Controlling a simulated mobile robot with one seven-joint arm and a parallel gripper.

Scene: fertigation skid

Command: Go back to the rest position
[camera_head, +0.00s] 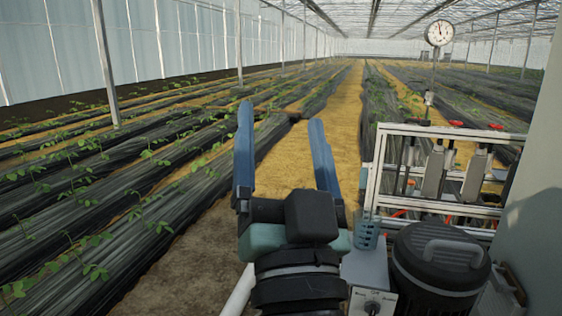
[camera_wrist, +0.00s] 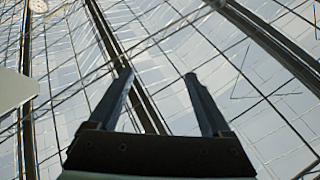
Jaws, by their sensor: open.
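My gripper (camera_head: 280,150) is in the middle of the head view, with its two long blue-grey fingers spread apart and nothing between them. It points up and away over the sandy path, clear of the skid to its right. In the wrist view my gripper (camera_wrist: 160,90) is also open and empty, with the greenhouse roof behind it. The fertigation skid (camera_head: 372,180) has a pale metal frame with grey cylinders and red-handled valves. No object is in contact with the fingers.
A black lidded drum (camera_head: 437,262), a clear blue-tinted beaker (camera_head: 367,232) and a box with a knob (camera_head: 371,302) stand close at the lower right. A round gauge (camera_head: 439,33) rises behind the skid. Plant rows (camera_head: 80,215) lie left. The sandy path (camera_head: 338,115) ahead is free.

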